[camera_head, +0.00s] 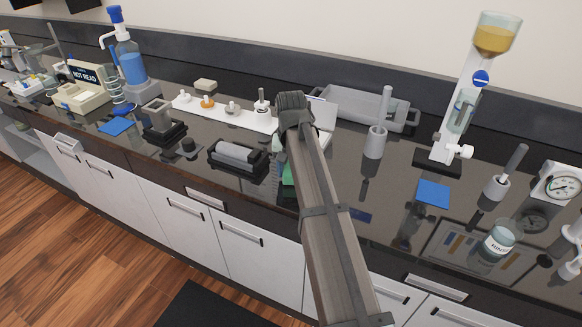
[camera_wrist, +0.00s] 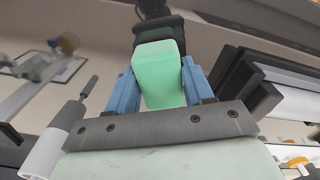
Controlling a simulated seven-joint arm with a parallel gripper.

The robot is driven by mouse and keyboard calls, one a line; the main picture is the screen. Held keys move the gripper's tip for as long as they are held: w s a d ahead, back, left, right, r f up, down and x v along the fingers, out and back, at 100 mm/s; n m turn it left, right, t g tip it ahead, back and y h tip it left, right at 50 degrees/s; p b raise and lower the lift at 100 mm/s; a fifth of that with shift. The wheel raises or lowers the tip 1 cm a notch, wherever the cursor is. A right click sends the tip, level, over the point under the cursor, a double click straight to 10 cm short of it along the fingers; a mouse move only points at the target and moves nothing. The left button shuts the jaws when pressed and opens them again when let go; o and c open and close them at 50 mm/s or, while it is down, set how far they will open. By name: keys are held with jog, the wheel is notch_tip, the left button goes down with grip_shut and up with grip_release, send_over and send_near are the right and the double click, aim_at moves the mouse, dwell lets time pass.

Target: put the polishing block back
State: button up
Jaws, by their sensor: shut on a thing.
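The polishing block, seen as a mint-green block (camera_wrist: 158,82), sits between the two blue fingers of my gripper (camera_wrist: 157,72) in the wrist view. The fingers press on its left and right sides, so my gripper is shut on it. A dark, blurred object (camera_wrist: 157,30) shows just beyond the block; I cannot tell whether they touch. In the head view my arm hides the gripper. A green patch shows beside the arm there, and I cannot tell whether it is the block.
A black holder with a grey roller (camera_head: 238,155) stands left of my arm. A grey tray (camera_head: 350,104) lies behind it. A white cylinder with a rod (camera_head: 375,140), a blue pad (camera_head: 433,193) and a glass column stand to the right. Glossy counter is bare between them.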

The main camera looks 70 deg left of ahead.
jog(key=shift+f, duration=0.3)
jog(key=o, duration=1.4)
jog(key=shift+r, duration=0.1)
notch_tip(320, 180, up, 14)
jog(key=shift+f, duration=0.2)
dwell(0.6)
